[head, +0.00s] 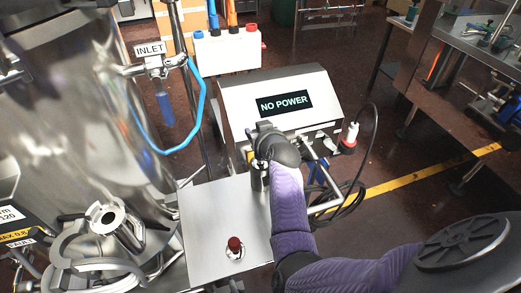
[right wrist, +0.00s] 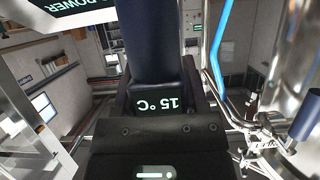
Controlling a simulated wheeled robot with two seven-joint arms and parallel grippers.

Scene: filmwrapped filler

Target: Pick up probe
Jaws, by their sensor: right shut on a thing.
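The probe (right wrist: 155,40) is a dark, thick cylinder in the right wrist view, with a small display block (right wrist: 160,103) reading 15 °C, upside down there. My right gripper (right wrist: 155,95) is shut on it. In the head view my right gripper (head: 262,147) is just in front of the NO POWER unit, above the back of a metal plate. My gripper and wrist hide most of the probe there. A short dark cylinder (head: 258,177) shows below the gripper; I cannot tell whether it is part of the probe. My left gripper is out of view.
The metal plate (head: 215,220) bears a red knob (head: 235,244). A steel tank (head: 75,95) and blue hose (head: 197,95) stand left.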

